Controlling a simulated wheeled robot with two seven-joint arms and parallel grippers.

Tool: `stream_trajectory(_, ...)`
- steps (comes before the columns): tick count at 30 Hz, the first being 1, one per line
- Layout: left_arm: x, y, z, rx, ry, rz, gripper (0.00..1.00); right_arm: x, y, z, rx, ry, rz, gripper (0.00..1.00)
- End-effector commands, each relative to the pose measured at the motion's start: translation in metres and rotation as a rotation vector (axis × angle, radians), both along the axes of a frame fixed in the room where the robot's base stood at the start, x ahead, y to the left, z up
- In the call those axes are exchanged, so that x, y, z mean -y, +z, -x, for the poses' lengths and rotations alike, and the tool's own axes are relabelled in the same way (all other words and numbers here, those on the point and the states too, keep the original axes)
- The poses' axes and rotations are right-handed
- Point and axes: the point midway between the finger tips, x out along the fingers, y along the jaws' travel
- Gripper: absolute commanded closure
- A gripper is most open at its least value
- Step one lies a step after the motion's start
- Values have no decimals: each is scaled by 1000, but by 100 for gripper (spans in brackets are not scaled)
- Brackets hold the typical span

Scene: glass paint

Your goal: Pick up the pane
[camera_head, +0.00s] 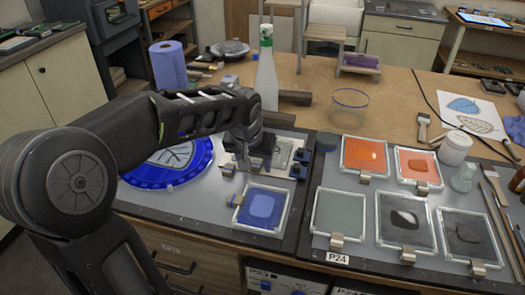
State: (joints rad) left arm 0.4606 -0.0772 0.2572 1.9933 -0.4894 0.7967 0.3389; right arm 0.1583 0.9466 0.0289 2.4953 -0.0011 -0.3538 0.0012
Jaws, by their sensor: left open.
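My left gripper (246,160) reaches in from the left and points down above the back of the grey work mat. It is open, and I see nothing held in it. A blue pane (262,208) with a lighter blue patch lies just in front of it, with a metal clip at its left edge. On the right-hand mat lie an orange pane (365,155), a smaller orange pane (417,168) with a dark orange patch, and grey panes (340,213), (405,222), (468,236), each with a clip. Which pane is meant is unclear. My right gripper does not show.
A blue plate (170,165) with a leaf design sits left, partly behind my arm. A spray bottle (265,75), paper towel roll (168,67) and clear bowl (349,104) stand behind. A white jar (455,148) and glass jar (463,177) stand right.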

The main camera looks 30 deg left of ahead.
Motion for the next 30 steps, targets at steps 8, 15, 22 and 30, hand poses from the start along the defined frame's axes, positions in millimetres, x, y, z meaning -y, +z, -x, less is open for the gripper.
stream_trajectory(8, 0, 0, 0, 0, 0, 0, 51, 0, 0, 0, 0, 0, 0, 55)
stream_trajectory(15, 0, 0, 0, 0, 0, 0, 69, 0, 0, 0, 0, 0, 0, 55)
stream_trajectory(22, 0, 0, 0, 0, 0, 0, 88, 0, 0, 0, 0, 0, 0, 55)
stream_trajectory(30, 0, 0, 0, 0, 0, 0, 100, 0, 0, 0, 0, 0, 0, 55)
